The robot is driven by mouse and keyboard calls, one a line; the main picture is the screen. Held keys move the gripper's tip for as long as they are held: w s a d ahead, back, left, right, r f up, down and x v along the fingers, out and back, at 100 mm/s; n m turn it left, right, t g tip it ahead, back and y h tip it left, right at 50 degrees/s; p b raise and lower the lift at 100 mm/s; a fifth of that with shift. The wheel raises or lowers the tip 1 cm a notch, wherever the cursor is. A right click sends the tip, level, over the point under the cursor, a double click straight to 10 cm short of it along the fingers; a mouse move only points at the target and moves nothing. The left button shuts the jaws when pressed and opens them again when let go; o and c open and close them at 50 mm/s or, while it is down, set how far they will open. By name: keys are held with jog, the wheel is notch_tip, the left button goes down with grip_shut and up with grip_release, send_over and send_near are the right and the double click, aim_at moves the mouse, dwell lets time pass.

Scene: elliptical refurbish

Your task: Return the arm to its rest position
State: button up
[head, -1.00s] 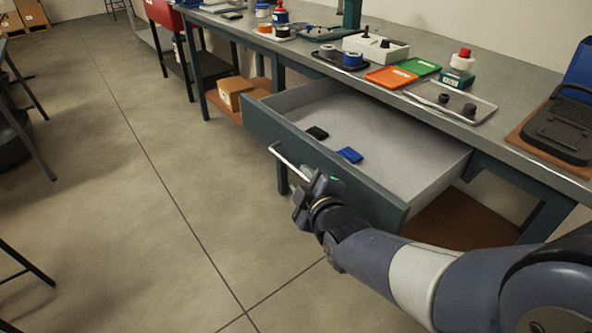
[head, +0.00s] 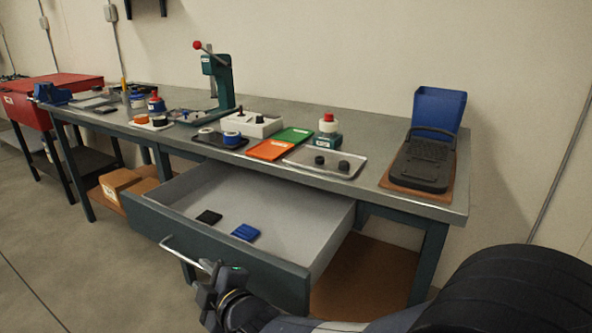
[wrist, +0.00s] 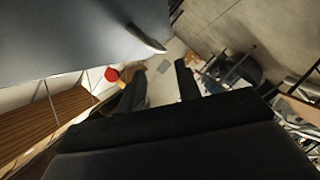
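My gripper (head: 208,290) is low in front of the open drawer, near the right end of its metal handle (head: 184,253). In the wrist view my gripper (wrist: 160,84) shows two dark fingers standing apart with nothing seen between them. The handle also shows in the wrist view (wrist: 146,40), above the fingers and outside the gap. My arm reaches in from the lower right of the head view. The drawer (head: 220,256) is pulled out and holds a black piece (head: 208,217) and a blue piece (head: 245,232).
The workbench (head: 372,198) carries an orange tray (head: 270,150), a green tray (head: 293,136), a metal tray (head: 300,163), a green press (head: 222,80) and a blue bin (head: 438,108). Cardboard boxes (head: 118,182) sit on the shelf below. Open floor (head: 95,265) lies at left.

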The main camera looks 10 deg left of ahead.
aim_at(189, 261)
jog(key=x, duration=0.8)
jog(key=shift+a+f+b, duration=0.1)
jog(key=shift+b, duration=0.3)
jog(key=shift+w+a, duration=0.15)
jog(key=shift+w, duration=0.1)
jog(key=shift+w+d, duration=0.25)
jog(key=shift+w, duration=0.1)
